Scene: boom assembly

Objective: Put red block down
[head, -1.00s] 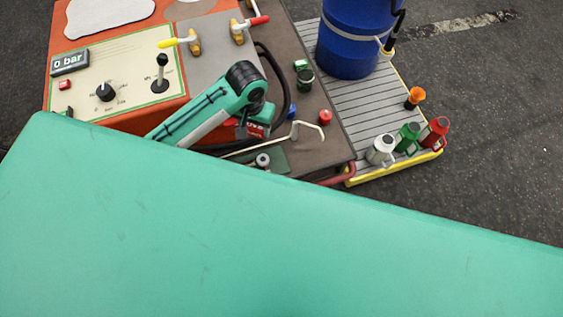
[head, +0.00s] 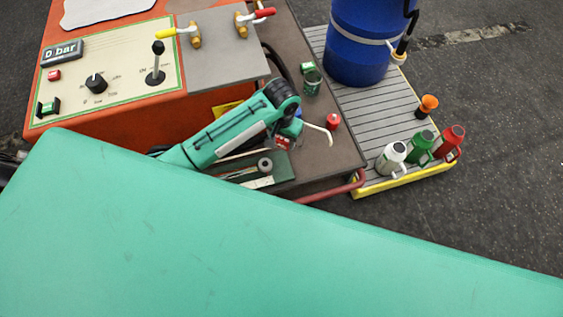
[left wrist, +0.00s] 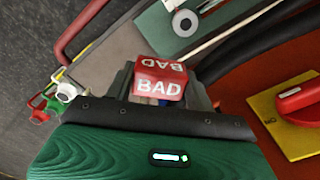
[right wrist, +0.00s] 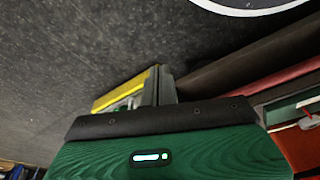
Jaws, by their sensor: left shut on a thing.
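The red block (left wrist: 160,90), marked "BAD" in white, sits between the fingers of my left gripper in the left wrist view. In the head view my left gripper (head: 290,132) is over the dark brown bench top (head: 318,152), and part of the red block (head: 282,143) shows beside its fingers. My left gripper (left wrist: 162,100) is shut on the block. Whether the block touches the surface below cannot be told. My right gripper (right wrist: 158,92) shows only in the right wrist view, with its fingers together and nothing seen between them.
A red round item (head: 333,121) and a green cup (head: 312,83) stand close by. A green tray with a grey roll (head: 265,165) lies near the gripper. A blue barrel (head: 362,45) and several bottles stand on the slatted platform (head: 375,125). An orange control panel (head: 110,125) is left.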

